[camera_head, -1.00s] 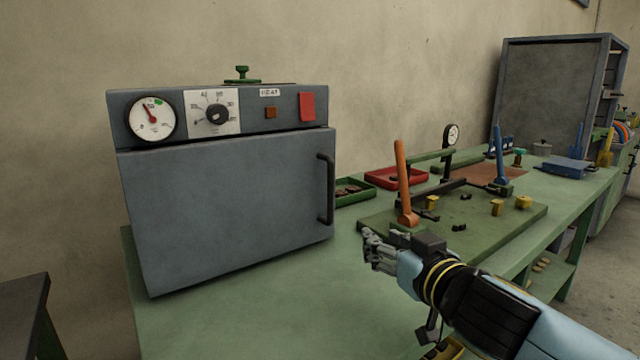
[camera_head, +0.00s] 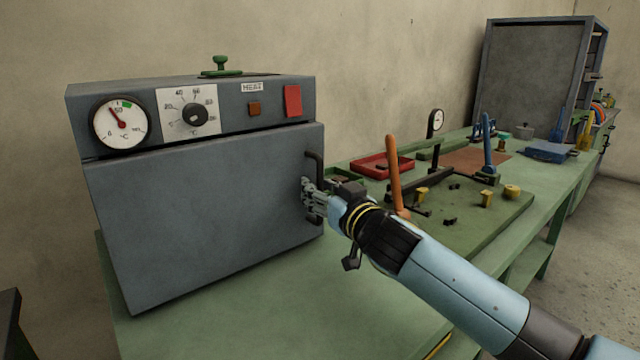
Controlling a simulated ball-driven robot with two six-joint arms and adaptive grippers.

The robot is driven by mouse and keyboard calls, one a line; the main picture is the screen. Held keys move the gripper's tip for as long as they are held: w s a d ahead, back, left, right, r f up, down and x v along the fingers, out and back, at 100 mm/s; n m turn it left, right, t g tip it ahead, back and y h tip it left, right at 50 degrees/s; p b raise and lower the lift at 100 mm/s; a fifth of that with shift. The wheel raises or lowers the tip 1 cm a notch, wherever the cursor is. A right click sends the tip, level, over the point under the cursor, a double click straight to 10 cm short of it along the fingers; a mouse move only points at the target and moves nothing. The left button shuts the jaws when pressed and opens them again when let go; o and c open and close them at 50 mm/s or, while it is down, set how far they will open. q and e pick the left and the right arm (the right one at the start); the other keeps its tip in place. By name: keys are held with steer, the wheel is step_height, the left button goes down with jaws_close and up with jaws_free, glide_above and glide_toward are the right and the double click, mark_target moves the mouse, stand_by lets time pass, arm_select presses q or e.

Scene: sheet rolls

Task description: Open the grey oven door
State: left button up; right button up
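The grey oven (camera_head: 190,110) stands on the green bench, with a dial gauge, a knob and a red switch on its top panel. Its grey door (camera_head: 200,215) is shut flat against the front. The dark vertical door handle (camera_head: 317,162) is at the door's right edge. My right gripper (camera_head: 309,198) is at the handle, its fingers in front of the handle's middle and hiding part of it. I cannot tell whether the fingers are open or closed around the handle. My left gripper is not in view.
Right of the oven, the green bench (camera_head: 260,300) carries a red tray (camera_head: 370,168) and a green board (camera_head: 480,212) with an orange lever (camera_head: 394,170) behind my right arm. A grey cabinet (camera_head: 535,75) stands at the far right. The bench in front of the oven is clear.

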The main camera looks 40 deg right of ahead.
steer(key=shift+w, duration=0.25)
jaws_close()
stand_by(0.4)
